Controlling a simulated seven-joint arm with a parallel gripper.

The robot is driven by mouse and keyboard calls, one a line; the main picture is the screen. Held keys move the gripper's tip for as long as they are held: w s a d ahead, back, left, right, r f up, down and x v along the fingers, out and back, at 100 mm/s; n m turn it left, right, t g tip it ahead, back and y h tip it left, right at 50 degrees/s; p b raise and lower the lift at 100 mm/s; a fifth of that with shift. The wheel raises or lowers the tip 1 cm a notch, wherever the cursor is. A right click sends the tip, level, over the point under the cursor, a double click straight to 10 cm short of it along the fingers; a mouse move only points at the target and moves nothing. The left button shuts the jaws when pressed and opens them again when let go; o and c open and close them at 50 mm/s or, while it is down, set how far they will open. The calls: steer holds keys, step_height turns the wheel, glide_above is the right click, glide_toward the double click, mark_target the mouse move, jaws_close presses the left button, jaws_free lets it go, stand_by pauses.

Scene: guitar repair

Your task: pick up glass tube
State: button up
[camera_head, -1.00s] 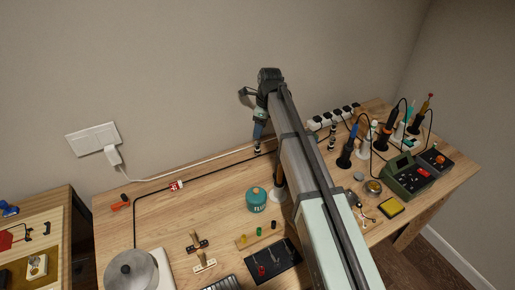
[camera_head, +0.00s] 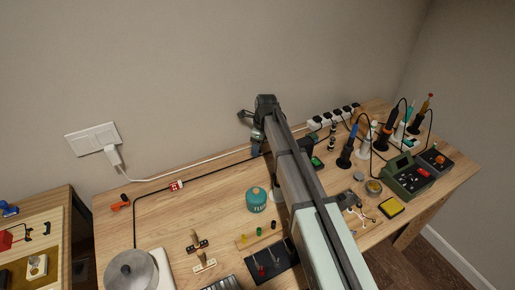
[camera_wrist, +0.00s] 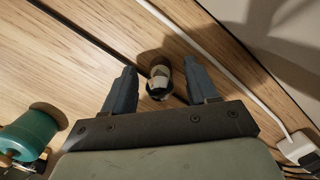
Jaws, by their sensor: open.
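A small upright cylinder (camera_wrist: 159,73), pale with dark bands, stands on the wooden bench in the wrist view. I take it to be the glass tube, though its material is hard to tell. My gripper (camera_wrist: 161,72) is open, with one dark finger on each side of it and a gap on both sides. In the head view my gripper (camera_head: 256,145) points down near the back of the bench, and the cylinder there is too small or hidden to make out.
A white cable (camera_wrist: 185,33) runs behind the cylinder. A power strip (camera_head: 333,116) and several soldering tools stand to the right. The bench's left middle is mostly clear.

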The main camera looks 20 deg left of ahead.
steer(key=shift+f, duration=0.2)
steer(key=c, duration=0.9)
steer(key=shift+r, duration=0.1)
